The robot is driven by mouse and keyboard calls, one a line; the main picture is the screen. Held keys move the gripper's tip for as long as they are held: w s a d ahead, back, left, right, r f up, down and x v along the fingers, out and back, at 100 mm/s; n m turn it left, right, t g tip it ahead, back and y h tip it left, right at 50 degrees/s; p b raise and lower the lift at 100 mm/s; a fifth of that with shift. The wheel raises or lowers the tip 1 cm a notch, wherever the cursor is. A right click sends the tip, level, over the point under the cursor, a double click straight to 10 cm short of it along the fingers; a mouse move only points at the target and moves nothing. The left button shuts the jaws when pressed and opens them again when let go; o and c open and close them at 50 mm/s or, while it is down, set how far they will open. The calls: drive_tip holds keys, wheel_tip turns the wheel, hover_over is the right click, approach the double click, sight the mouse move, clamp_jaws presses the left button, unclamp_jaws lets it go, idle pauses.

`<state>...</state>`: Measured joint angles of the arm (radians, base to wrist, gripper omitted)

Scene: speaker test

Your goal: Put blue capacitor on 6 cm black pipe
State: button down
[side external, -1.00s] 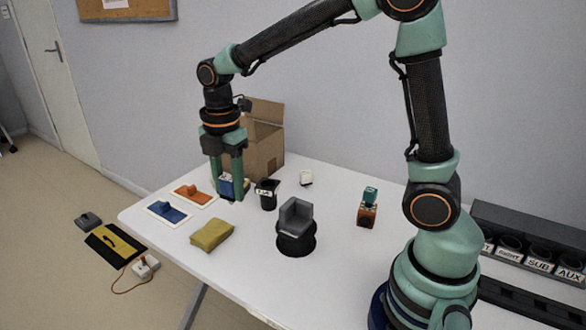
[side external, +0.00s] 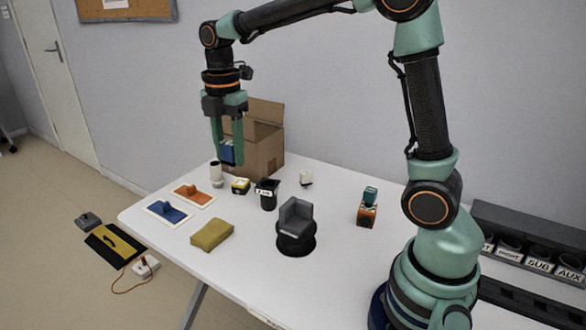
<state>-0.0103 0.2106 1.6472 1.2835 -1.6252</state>
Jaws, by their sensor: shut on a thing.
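My gripper (side external: 229,161) is shut on a blue block-like piece, the blue capacitor (side external: 228,152), and holds it raised above the far left part of the table. The fingers hide part of it. A short black pipe (side external: 268,197) with a small white label stands upright on the table, below and to the right of my gripper. The label is too small to read, and the pipe's length cannot be told. My gripper is apart from this pipe.
A white-and-dark cylinder (side external: 215,174) and a yellow-and-black block (side external: 240,186) stand below my gripper. An open cardboard box (side external: 262,150) is close behind. A grey seat-shaped piece (side external: 296,218) on a black round base, a yellow sponge (side external: 212,235) and an orange block (side external: 367,214) stand nearer.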

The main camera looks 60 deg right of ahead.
drive_tip(key=w+d+r, duration=0.3)
drive_tip(key=d+r, duration=0.1)
drive_tip(key=d, duration=0.5)
wheel_tip(320, 180, up, 2)
hover_over(268, 184)
drive_tip(key=shift+m, duration=0.4)
wheel_tip(268, 184, down, 20)
drive_tip(key=shift+r, duration=0.2)
drive_tip(key=shift+f, duration=0.15)
drive_tip(key=shift+c, duration=2.1)
unclamp_jaws()
